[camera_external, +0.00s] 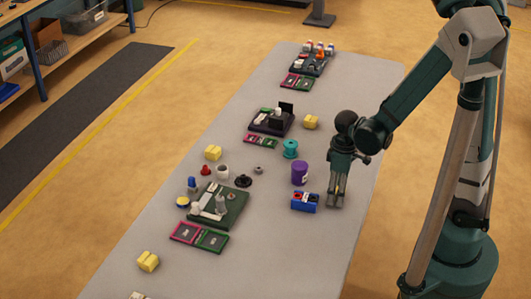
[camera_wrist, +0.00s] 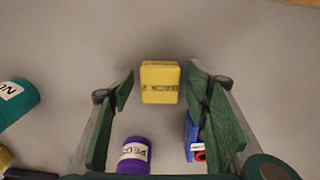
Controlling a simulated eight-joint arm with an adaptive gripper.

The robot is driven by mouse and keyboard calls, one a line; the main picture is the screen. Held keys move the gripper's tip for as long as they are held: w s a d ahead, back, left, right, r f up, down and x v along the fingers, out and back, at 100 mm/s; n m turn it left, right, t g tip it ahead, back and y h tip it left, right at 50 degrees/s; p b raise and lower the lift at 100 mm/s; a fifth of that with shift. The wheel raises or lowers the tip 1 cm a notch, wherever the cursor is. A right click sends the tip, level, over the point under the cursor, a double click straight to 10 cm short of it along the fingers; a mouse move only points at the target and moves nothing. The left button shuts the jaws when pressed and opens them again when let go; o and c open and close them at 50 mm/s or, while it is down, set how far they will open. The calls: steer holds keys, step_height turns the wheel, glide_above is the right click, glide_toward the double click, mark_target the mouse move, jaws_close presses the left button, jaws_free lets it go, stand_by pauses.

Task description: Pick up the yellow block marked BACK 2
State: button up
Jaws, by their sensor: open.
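A yellow block (camera_wrist: 160,82) shows in the wrist view, with dark lettering across it that is too blurred to read surely. My gripper (camera_wrist: 160,84) is open, with one green finger on each side of the block in the picture and a gap on both sides. How far the block lies below the fingertips I cannot tell. In the external view my gripper (camera_external: 337,200) points down over the right side of the table, and I cannot pick this block out there. Other yellow blocks stand farther off: one at the back (camera_external: 311,122), one mid-left (camera_external: 213,153), one front left (camera_external: 148,261).
A purple cylinder (camera_external: 300,173) and a blue box with red parts (camera_external: 304,202) stand just left of my gripper. A teal spool (camera_external: 290,149) is farther back. Dark trays with parts, including one green tray (camera_external: 236,204), line the grey table (camera_external: 270,262). The table's front right is clear.

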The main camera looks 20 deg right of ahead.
steer(key=c, duration=1)
steer(key=shift+r, duration=0.15)
steer(key=shift+r+p, duration=1.5)
steer(key=shift+r, duration=3.4)
